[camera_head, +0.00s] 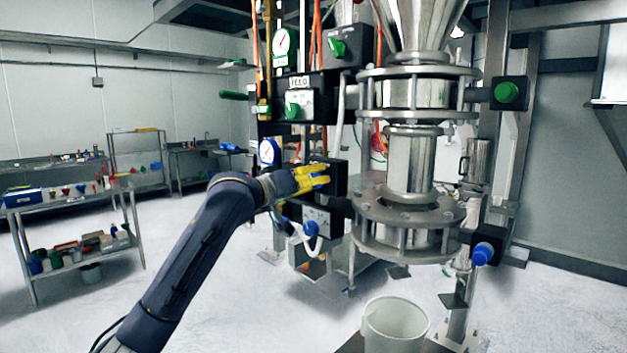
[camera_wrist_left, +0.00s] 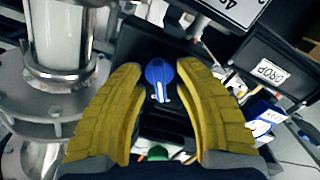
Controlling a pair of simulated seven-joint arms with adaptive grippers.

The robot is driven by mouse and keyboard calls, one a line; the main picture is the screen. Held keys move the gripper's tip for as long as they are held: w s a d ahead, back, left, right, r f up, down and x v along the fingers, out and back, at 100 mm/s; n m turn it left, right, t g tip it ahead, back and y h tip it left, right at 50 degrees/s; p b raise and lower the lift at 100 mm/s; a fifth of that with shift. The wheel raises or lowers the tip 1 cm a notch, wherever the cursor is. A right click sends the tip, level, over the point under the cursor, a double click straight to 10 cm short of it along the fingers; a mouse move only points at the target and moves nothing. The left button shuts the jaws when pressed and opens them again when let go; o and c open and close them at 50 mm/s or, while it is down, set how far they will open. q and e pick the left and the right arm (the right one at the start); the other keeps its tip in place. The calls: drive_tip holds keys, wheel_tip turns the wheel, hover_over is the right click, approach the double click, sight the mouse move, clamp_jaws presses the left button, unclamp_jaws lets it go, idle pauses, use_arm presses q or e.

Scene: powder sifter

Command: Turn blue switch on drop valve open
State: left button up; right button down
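My left gripper (camera_head: 312,178) has yellow fingers and reaches a black box (camera_head: 338,178) left of the steel column in the head view. In the left wrist view, the open gripper (camera_wrist_left: 165,105) has its two fingers either side of a blue switch (camera_wrist_left: 160,75). The switch has a pale pointer and sits on a dark box. It appears between the fingertips, with visible gaps on both sides. A DROP label (camera_wrist_left: 272,72) is on a dark panel to the right. In the head view the fingers seem to hide this switch. My right gripper is out of view.
A lower panel holds another blue knob (camera_head: 311,228). A second blue knob (camera_head: 482,253) is right of the steel column (camera_head: 412,165). Green switches (camera_head: 338,48) sit above. A white bucket (camera_head: 395,322) stands below. A cluttered shelf (camera_head: 70,200) is at left.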

use_arm(q)
drive_tip(key=shift+o, duration=0.4)
clamp_jaws()
